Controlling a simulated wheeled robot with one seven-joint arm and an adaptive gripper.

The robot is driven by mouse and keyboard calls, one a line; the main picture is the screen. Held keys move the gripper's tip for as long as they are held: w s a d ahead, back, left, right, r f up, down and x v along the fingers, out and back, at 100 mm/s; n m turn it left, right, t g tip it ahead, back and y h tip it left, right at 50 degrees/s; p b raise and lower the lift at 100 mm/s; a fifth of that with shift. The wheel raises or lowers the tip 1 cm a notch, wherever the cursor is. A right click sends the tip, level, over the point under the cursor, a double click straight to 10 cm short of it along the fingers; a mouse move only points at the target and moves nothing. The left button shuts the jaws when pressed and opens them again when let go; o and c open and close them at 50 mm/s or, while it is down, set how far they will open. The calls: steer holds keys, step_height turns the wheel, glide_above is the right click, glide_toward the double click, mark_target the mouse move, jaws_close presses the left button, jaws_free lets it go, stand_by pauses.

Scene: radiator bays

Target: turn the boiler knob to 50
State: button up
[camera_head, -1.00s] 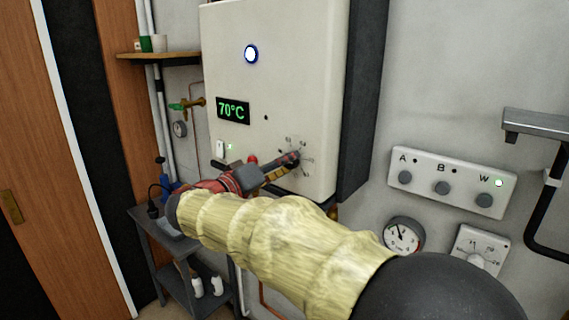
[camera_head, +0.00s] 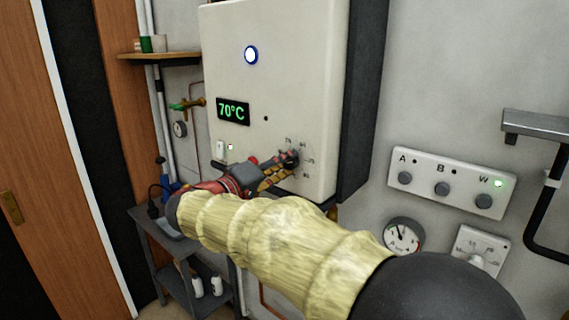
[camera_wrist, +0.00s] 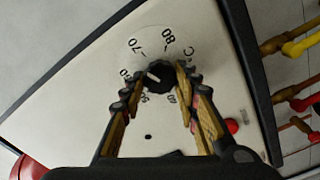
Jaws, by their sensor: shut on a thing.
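The boiler (camera_head: 280,60) is a white wall box with a green 70°C display (camera_head: 233,111). Its small black boiler knob (camera_wrist: 160,76) sits low on the front face, ringed by a printed scale. In the wrist view 70 and 80 read clearly; the fingers partly cover other numbers. The knob's short white mark slants toward the left side of the scale, near the partly hidden number below 70; its exact reading is unclear. My gripper (camera_wrist: 154,83) is shut on the knob, one finger on each side. In the head view my gripper (camera_head: 288,160) largely hides the knob.
A red button (camera_wrist: 232,126) and a small switch (camera_head: 220,149) are near my gripper on the boiler face. A panel (camera_head: 450,182) with A, B and W knobs and a gauge (camera_head: 402,236) are at right. A grey cart (camera_head: 160,250) stands below left.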

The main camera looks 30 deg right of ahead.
steer(key=n+p, duration=1)
steer(key=n, duration=0.4)
steer(key=shift+n, duration=0.3)
steer(key=n+p, duration=0.2)
steer(key=p, duration=0.1)
steer(key=shift+n, duration=0.3)
steer(key=shift+f+n+p, duration=0.15)
steer(key=shift+n+p, duration=0.45)
steer(key=shift+f, duration=0.1)
steer(key=o, duration=1.2)
steer(key=shift+c, duration=0.2)
